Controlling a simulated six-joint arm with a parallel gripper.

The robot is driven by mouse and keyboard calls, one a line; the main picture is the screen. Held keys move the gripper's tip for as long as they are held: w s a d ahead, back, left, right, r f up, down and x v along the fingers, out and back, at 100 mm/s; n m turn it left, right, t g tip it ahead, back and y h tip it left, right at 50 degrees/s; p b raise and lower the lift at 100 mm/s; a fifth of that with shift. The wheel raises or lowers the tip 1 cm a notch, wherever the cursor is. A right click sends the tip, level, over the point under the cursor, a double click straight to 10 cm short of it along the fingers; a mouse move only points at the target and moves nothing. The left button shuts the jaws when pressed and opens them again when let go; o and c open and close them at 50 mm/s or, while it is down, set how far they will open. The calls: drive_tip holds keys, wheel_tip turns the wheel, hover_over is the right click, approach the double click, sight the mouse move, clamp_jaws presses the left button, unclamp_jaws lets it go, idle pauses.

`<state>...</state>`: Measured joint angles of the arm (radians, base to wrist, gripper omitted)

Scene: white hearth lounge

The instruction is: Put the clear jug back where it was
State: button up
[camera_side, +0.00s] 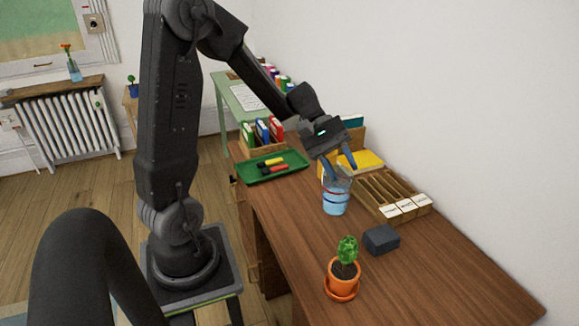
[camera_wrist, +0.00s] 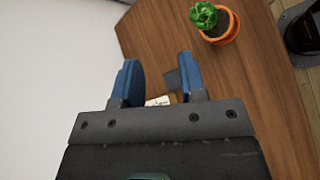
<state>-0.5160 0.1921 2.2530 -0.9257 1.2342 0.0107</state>
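The clear jug (camera_side: 335,203) stands upright on the wooden desk (camera_side: 440,262) in the side view. It looks pale blue, with a thin red band near its top. My gripper (camera_side: 338,168) is at the jug's top, pointing down. Its blue fingers are apart; I cannot tell whether they touch the jug's rim. In the wrist view my gripper (camera_wrist: 160,76) is open, with only desk, part of a dark block and a white label seen between and beyond the fingers. The jug cannot be made out there.
A wooden sorter (camera_side: 388,192) with white labels stands right of the jug. A dark block (camera_side: 381,239) and a potted cactus (camera_side: 345,268) are in front. A green tray (camera_side: 262,168) and a book box (camera_side: 262,134) lie behind left. The desk's front right is clear.

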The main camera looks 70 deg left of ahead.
drive_tip(key=s+d+r+m+t+y, duration=0.1)
drive_tip(key=s+d+r+m+y, duration=0.2)
drive_tip(key=s+m+y, duration=0.2)
drive_tip(key=s+d+r+m+t+y, duration=0.2)
drive_tip(key=s+d+r+m+y, duration=0.1)
drive_tip(key=s+m, duration=0.4)
drive_tip(key=shift+s+r+y, duration=0.6)
drive_tip(key=shift+s+y, duration=0.5)
drive_tip(key=shift+s, duration=0.05)
drive_tip(key=shift+d, duration=0.1)
